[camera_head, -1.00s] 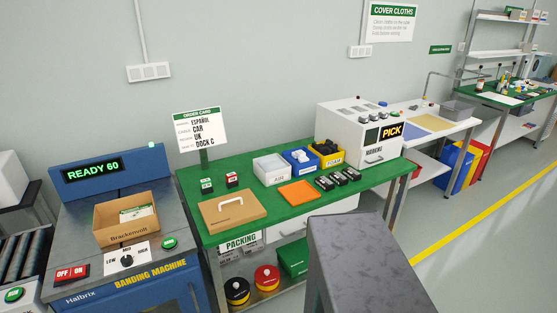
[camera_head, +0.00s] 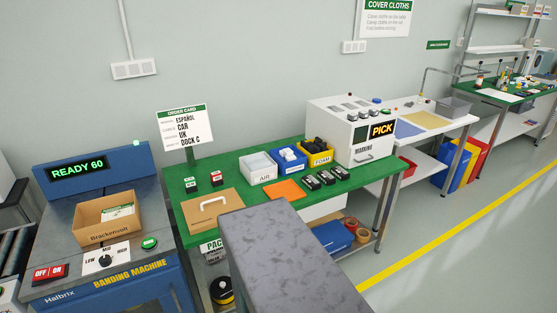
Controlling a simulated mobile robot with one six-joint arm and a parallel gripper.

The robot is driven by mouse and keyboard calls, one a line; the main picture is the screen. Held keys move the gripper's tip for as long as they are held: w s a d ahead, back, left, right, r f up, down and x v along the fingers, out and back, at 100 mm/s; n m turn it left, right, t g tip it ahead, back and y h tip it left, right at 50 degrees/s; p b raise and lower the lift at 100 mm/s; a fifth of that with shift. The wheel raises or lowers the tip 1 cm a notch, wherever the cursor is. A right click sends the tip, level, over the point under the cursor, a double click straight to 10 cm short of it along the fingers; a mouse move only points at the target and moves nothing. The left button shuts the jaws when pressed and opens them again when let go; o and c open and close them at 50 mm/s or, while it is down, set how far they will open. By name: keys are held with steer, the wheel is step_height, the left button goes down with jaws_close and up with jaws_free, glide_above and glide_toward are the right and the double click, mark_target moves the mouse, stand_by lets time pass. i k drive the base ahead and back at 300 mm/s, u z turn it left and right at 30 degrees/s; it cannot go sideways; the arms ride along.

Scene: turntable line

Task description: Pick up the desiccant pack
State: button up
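I cannot make out a desiccant pack for certain. The green packing bench (camera_head: 240,178) carries a white AIR bin (camera_head: 263,178), a blue bin (camera_head: 292,168) with whitish contents and an unreadable label, and a yellow FOAM bin (camera_head: 322,160) with dark pieces. A brown cardboard box (camera_head: 105,230) on the banding machine (camera_head: 130,284) holds a pale printed item (camera_head: 117,212), too small to identify. My gripper is not in view.
Several black devices (camera_head: 327,178), an orange pad (camera_head: 286,189) and a brown handled panel (camera_head: 211,206) lie on the bench. A marking machine (camera_head: 340,127) stands at its right end. A grey block close to the camera hides the bench's front. Clear floor (camera_head: 470,250) lies right.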

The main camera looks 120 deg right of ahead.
mark_target(288, 152)
steer(key=u, duration=0.25)
steer(key=k, duration=2.8)
steer(key=z, duration=0.8)
